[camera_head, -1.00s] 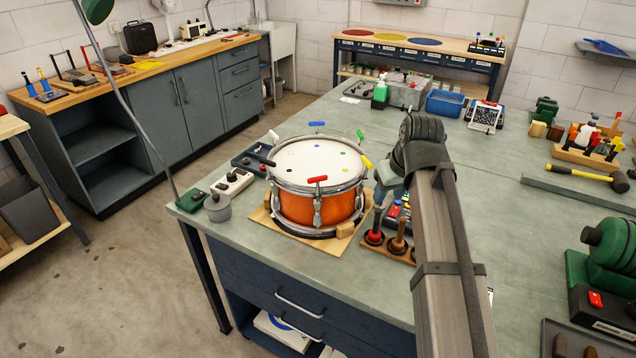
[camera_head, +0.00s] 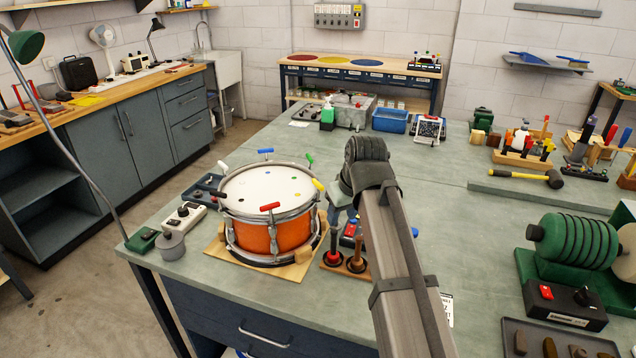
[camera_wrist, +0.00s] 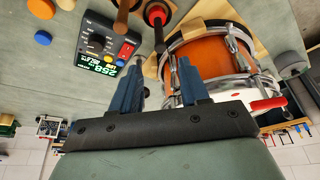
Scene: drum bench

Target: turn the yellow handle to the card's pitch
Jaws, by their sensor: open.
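The yellow handle (camera_head: 317,185) sits on the right rim of an orange drum (camera_head: 262,238) with a white head, among red, blue and green handles. My gripper (camera_head: 338,212) is just right of the drum, partly hidden behind my own arm. In the wrist view my gripper (camera_wrist: 160,76) has its two blue fingers apart with nothing held between them. The orange drum (camera_wrist: 205,48) and red handle (camera_wrist: 268,104) show there; I cannot make out the yellow handle. A meter (camera_wrist: 106,45) shows a lit reading that looks like 258. I cannot identify the card for certain.
A wooden stand with a red-based tool (camera_head: 333,256) is close to the drum's right front. A hammer (camera_head: 520,176) and green machine (camera_head: 570,240) are at right. The bench behind the drum has clear space.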

